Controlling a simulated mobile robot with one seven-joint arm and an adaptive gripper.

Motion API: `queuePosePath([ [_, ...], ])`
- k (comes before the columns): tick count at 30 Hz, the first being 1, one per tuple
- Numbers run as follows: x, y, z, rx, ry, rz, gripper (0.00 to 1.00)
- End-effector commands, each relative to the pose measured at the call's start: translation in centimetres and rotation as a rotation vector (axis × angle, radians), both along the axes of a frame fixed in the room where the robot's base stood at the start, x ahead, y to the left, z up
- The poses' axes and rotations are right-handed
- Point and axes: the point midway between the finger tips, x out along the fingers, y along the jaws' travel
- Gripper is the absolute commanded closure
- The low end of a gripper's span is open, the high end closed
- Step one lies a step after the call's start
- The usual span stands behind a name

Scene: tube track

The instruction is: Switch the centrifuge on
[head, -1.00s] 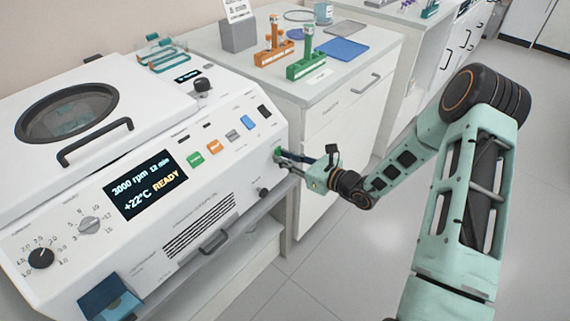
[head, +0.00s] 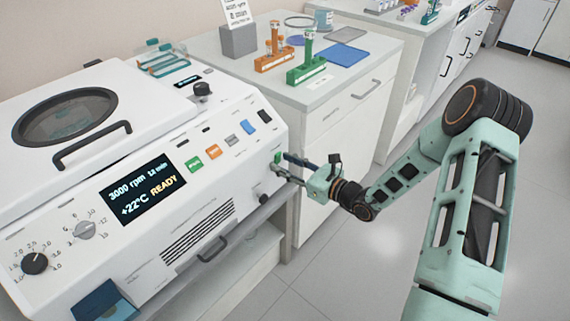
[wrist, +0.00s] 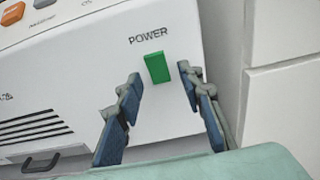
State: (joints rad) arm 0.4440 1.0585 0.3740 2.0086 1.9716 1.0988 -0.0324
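The centrifuge (head: 60,180) is the white machine at the left in the head view. Its display (head: 142,188) is lit and reads 3000 rpm, 12 min, +22°C, READY. The green switch (wrist: 157,67) under the word POWER is on its front panel near the right end, clear in the wrist view. My gripper (wrist: 159,76) is open and empty, with its two fingertips on either side of the switch in that view. In the head view my gripper (head: 279,162) is close in front of the panel's right end. I cannot tell whether a fingertip touches the panel.
Green, orange, grey, blue and black buttons (head: 230,139) line the panel. A dark knob (head: 261,197) is below the gripper. A white cabinet (head: 345,120) stands to the right, with green (head: 306,72) and orange tube racks (head: 273,61) on top. The floor at right is free.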

Motion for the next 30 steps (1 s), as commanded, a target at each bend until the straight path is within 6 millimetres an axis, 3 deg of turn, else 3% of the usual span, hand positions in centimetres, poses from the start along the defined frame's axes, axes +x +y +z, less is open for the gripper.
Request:
queuePosePath([
  [5,-0.9,-1.4,0.2,-0.001,0.0,-0.002,0.65],
  [18,-6.2,-8.1,1.4,0.0,0.001,-0.002,0.65],
  [30,-7.3,-9.4,1.6,0.0,0.0,0.0,0.65],
])
